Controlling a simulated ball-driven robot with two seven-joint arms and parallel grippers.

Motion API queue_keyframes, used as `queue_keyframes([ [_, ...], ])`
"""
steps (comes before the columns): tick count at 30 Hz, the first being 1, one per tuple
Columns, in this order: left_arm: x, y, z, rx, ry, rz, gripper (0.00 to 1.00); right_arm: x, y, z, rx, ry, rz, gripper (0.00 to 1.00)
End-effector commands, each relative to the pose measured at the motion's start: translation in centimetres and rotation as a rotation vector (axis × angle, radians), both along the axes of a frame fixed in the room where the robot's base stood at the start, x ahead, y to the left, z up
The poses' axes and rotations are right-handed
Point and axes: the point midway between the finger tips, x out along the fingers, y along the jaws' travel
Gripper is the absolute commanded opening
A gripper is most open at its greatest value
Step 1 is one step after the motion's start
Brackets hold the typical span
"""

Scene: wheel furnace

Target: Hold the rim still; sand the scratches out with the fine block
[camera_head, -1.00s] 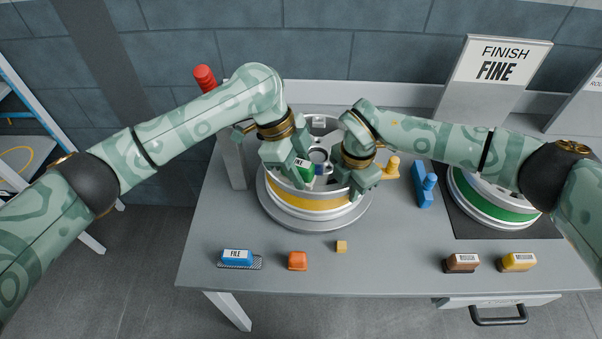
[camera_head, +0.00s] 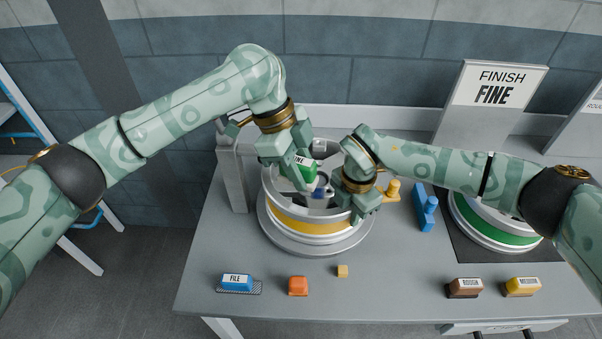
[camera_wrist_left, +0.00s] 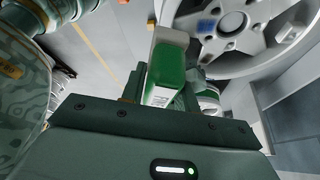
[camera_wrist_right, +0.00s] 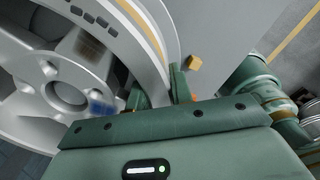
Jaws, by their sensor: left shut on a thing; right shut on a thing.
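The silver rim with a yellow band (camera_head: 300,222) lies on a round turntable on the bench. It also fills much of the left wrist view (camera_wrist_left: 258,40) and the right wrist view (camera_wrist_right: 140,45). My left gripper (camera_head: 296,176) is shut on the green fine block (camera_head: 307,169), held above the rim's far left part; the block shows in the left wrist view (camera_wrist_left: 165,77), apart from the rim. My right gripper (camera_head: 364,207) is shut on the rim's wall at the right. A blue patch (camera_wrist_right: 102,107) and a grey scratched-looking patch (camera_wrist_right: 90,46) show on the rim.
A blue file block (camera_head: 237,282), an orange piece (camera_head: 298,286) and a small tan cube (camera_head: 342,271) lie along the front. Rough (camera_head: 465,288) and medium (camera_head: 522,287) blocks lie front right. A green-banded wheel (camera_head: 490,226) is at right. A FINISH FINE sign (camera_head: 493,95) stands behind.

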Motion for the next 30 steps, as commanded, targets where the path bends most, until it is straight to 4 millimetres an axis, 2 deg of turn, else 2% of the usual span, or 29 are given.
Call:
queue_keyframes([
  [3, 0.0, 0.0, 0.0, -0.001, 0.0, 0.0, 0.12, 0.0, 0.0, 0.0, 0.0, 0.0, -0.002, 0.0],
  [4, 0.0, 0.0, 0.0, -0.001, 0.0, 0.0, 0.12, 0.0, 0.0, 0.0, 0.0, 0.0, -0.002, 0.28],
  [6, 0.0, 0.0, 0.0, -0.001, 0.0, 0.0, 0.12, 0.0, 0.0, 0.0, 0.0, 0.0, -0.001, 0.47],
  [17, 0.0, 0.0, 0.0, -0.001, 0.0, -0.001, 0.12, 0.0, 0.0, 0.4, 0.001, -0.001, -0.001, 0.47],
  [30, 0.0, 0.0, 0.0, -0.001, 0.0, -0.001, 0.12, 0.0, 0.0, 4.6, 0.0, -0.001, 0.0, 0.47],
])
